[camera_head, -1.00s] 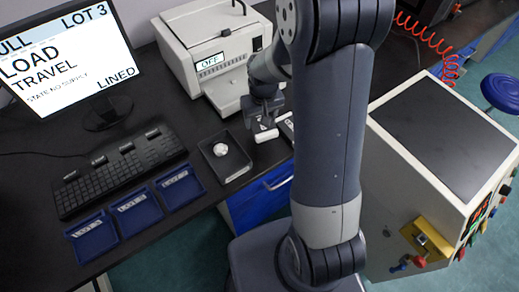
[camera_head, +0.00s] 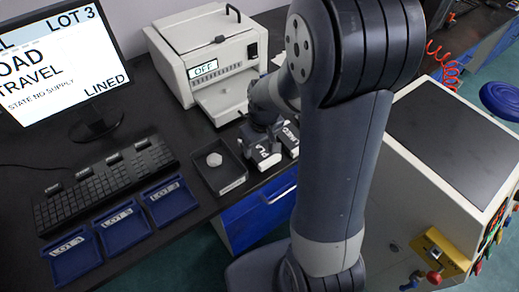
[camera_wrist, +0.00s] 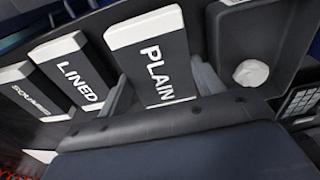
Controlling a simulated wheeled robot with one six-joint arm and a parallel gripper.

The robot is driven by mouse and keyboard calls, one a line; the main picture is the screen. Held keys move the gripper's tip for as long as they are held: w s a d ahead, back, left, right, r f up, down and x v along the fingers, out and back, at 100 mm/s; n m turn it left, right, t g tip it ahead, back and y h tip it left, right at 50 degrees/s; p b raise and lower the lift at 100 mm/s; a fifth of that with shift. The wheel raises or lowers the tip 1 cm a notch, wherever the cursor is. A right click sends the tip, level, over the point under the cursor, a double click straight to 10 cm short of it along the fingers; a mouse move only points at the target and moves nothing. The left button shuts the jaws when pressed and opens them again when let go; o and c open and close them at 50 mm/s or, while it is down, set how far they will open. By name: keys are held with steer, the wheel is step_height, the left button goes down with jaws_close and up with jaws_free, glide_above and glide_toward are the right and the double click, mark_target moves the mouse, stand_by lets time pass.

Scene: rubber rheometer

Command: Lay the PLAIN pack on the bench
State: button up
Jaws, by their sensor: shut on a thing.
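In the head view the PLAIN pack (camera_head: 263,156) shows below my gripper (camera_head: 262,138), near the front edge of the black bench (camera_head: 190,232), right of a small dark tray. I cannot tell whether its underside touches the bench. The LINED pack (camera_wrist: 75,72) lies just left of it in the wrist view and shows at its right in the head view (camera_head: 291,137).
A third pack (camera_wrist: 32,90) lies beyond the LINED one. The dark tray (camera_head: 232,185) holds a white lump (camera_head: 214,159). A beige machine (camera_head: 205,50) reading OFF stands behind. Blue trays (camera_head: 120,230), a keyboard (camera_head: 100,185) and a monitor (camera_head: 60,60) are at left.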

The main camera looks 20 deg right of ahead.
mark_target(263, 151)
steer(key=shift+f, duration=1.2)
steer(key=shift+f, duration=0.1)
steer(key=o, duration=1.2)
steer(key=shift+c, duration=0.2)
step_height(263, 151, up, 12)
steer(key=s, duration=0.1)
steer(key=shift+s+d, duration=0.2)
steer(key=shift+d, duration=0.05)
